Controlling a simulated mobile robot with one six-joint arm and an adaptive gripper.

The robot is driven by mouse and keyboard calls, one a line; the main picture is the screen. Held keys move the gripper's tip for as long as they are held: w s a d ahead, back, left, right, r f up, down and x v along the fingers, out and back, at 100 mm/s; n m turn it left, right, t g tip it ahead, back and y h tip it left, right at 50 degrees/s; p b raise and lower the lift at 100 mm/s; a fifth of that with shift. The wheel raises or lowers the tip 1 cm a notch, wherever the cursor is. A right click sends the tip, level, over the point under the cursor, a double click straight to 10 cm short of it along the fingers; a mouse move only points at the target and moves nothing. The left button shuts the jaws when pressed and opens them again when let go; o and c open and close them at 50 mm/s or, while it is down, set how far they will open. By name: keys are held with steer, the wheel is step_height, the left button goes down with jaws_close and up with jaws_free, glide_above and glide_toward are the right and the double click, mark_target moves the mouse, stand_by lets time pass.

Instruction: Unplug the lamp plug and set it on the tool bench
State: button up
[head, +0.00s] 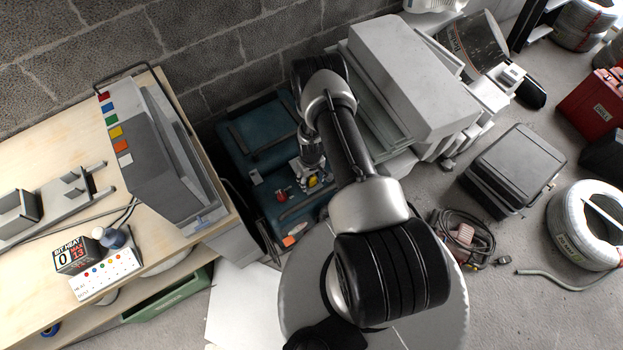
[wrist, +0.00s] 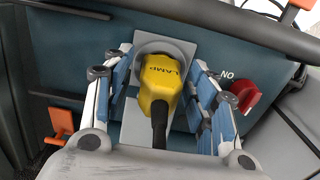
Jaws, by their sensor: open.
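The lamp plug (wrist: 160,82) is yellow with "LAMP" lettering and a black cord. It sits in a round socket on a grey plate (wrist: 180,47) of a blue-green panel; a bit of its yellow shows in the head view (head: 313,182). My gripper (wrist: 161,66) is open, with one blue-padded finger on each side of the plug. Gaps appear between the pads and the plug, so I see no grip. In the head view my gripper (head: 311,170) reaches down to the panel. A light wooden bench (head: 35,125), seemingly the tool bench, stands at the left.
A red part (wrist: 245,95) marked "NO" sits close right of my gripper. An orange piece (wrist: 60,124) is at left. The bench carries a grey box (head: 150,155), a white power strip (head: 105,275) and a metal fixture (head: 70,190). Bare wood shows between them.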

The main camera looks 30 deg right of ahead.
steer(key=shift+c, duration=0.3)
jaws_close()
stand_by(0.5)
steer(key=shift+w+r, duration=0.1)
steer(key=shift+r, duration=0.1)
steer(key=shift+r+p, duration=1.85)
steer(key=shift+r, duration=0.95)
